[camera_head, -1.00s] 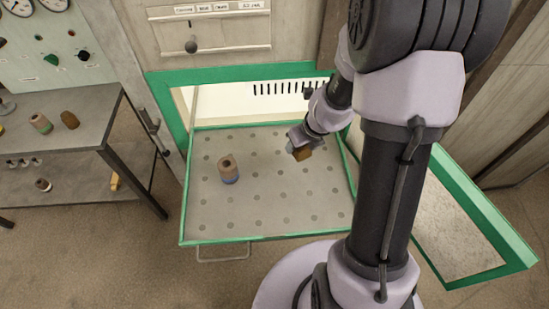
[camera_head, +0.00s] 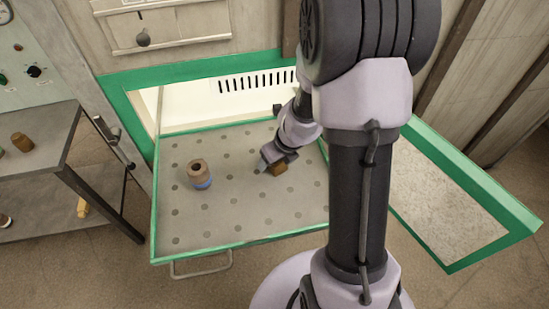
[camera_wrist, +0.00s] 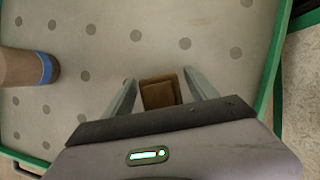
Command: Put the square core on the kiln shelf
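The square core (camera_head: 278,168) is a small brown block on or just above the right-middle of the perforated kiln shelf (camera_head: 240,215). My gripper (camera_head: 271,161) is low over the shelf at the core. In the wrist view, the square core (camera_wrist: 160,92) is between my two fingers (camera_wrist: 160,80), with a narrow gap showing on each side, so the gripper looks open around it. Whether its underside touches the shelf is hidden.
A hollow round core with a blue band (camera_head: 199,174) stands upright on the shelf to the left. The shelf has a green rim. A side table (camera_head: 40,130) at the left holds a brown piece (camera_head: 22,142). Clear shelf lies around the square core.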

